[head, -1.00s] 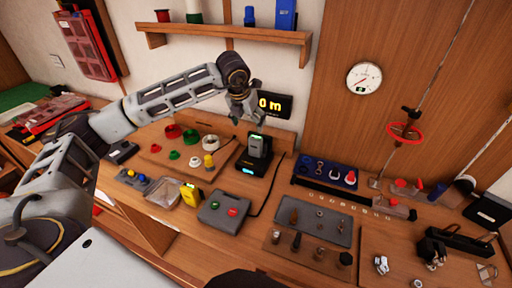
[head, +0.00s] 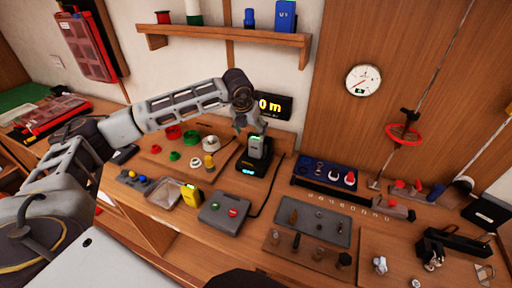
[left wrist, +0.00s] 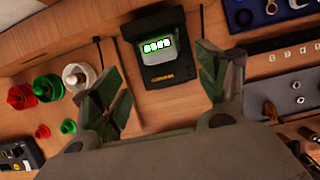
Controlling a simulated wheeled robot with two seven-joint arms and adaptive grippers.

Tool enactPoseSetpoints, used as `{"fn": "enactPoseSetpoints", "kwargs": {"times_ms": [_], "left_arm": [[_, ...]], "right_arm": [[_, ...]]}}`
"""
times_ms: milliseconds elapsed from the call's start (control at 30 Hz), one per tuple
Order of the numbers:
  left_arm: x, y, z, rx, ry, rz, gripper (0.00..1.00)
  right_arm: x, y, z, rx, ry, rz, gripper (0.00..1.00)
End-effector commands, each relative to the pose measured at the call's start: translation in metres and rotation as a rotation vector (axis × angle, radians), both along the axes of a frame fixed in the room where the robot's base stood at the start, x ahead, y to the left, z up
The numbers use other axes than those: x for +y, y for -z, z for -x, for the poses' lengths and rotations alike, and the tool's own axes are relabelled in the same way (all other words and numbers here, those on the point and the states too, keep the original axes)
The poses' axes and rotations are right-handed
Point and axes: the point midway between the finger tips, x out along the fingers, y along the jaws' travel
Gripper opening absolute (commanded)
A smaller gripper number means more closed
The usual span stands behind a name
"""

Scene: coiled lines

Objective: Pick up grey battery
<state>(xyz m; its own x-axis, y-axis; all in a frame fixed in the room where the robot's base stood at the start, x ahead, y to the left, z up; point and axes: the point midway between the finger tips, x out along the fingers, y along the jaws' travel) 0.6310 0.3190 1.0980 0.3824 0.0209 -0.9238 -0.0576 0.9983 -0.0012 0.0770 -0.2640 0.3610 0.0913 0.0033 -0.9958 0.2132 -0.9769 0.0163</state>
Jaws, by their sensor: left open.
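The grey battery (head: 258,147) stands upright in a black charger (head: 246,166) on the workbench, with a green light on its top. In the left wrist view the battery (left wrist: 157,57) shows several lit green cells, seated in the charger (left wrist: 162,78). My left gripper (head: 250,127) is open and empty, just above the battery. In the left wrist view its two fingers (left wrist: 163,94) are spread, with the battery ahead between them and apart from both. My right gripper is not in view.
Colored spools (head: 190,138) lie left. A blue tool tray (head: 325,172) lies right. A display (head: 273,105) hangs behind.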

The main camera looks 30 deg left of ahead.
Motion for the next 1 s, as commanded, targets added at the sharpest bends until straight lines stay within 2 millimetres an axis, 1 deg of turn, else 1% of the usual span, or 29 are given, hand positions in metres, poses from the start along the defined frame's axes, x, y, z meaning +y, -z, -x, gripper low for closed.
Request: {"fn": "enactPoseSetpoints", "kwargs": {"times_ms": [100,300,433,767,867,1000], "left_arm": [[0.000,0.015,-0.006,0.003,0.000,-0.001,0.74],[0.001,0.031,-0.013,0.002,0.001,-0.001,0.74],[0.001,0.035,-0.014,0.001,0.001,-0.001,0.74],[0.001,0.036,-0.015,0.001,0.001,-0.001,0.74],[0.001,0.039,-0.016,0.001,0.001,-0.001,0.74],[0.002,0.047,-0.021,0.002,0.000,-0.002,0.74]], "right_arm": [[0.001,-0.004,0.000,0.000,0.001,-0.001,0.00],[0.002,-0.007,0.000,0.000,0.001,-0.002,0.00],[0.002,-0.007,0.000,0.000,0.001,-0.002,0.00],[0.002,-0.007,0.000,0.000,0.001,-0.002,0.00],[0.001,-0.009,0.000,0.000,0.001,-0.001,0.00],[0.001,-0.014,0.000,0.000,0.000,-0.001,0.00]]}}
